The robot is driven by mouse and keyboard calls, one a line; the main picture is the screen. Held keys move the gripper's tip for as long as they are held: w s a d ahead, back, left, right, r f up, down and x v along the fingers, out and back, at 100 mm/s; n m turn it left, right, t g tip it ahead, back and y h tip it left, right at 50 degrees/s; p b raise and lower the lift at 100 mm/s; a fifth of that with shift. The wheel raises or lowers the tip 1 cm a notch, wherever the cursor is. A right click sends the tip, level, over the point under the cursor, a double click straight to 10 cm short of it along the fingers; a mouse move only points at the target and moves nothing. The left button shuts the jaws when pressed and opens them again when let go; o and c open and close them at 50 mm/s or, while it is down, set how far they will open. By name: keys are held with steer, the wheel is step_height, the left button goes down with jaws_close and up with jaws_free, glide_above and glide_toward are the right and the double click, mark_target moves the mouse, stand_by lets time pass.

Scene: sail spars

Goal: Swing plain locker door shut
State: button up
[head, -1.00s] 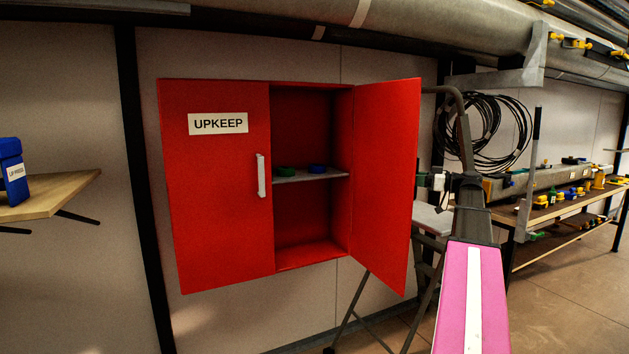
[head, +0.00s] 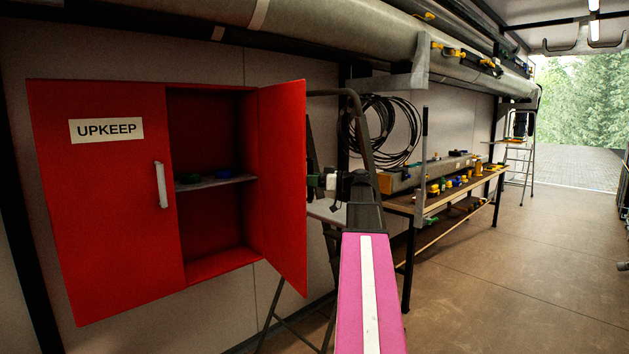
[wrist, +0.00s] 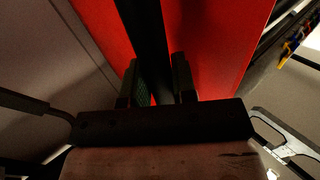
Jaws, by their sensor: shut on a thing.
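The plain red door (head: 283,185) is the right door of a red wall locker (head: 222,262). It stands open, swung out toward me, with the shelf inside showing. The left door (head: 105,220) is shut, with an UPKEEP label and a pale handle. My gripper (head: 316,182) is at the plain door's outer face, on its right side. In the wrist view, the fingers (wrist: 156,85) are shut on a dark bar (wrist: 146,30) in front of the red door panel (wrist: 212,45). The bar looks like the door's handle; its ends are hidden.
A green and a blue item lie on the locker shelf (head: 215,183). A stepladder-like frame (head: 368,130) stands right behind my arm. Beyond it are a workbench (head: 400,205) with small parts and a coiled cable (head: 390,130). The floor (head: 490,270) at the right is clear.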

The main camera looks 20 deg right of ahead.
steer(key=shift+s+a, duration=0.25)
steer(key=shift+a, duration=0.4)
steer(key=shift+s+a, duration=0.2)
steer(key=shift+a, duration=0.45)
steer(key=shift+s+a, duration=0.2)
steer(key=shift+a, duration=0.45)
steer(key=a, duration=0.6)
steer(key=shift+s+a, duration=0.25)
steer(key=shift+s, duration=0.1)
steer(key=shift+w+a, duration=0.15)
steer(key=shift+a, duration=1.15)
steer(key=shift+w+a, duration=0.2)
steer(key=shift+a, duration=1.15)
steer(key=shift+w+a, duration=0.15)
steer(key=shift+a, duration=1.15)
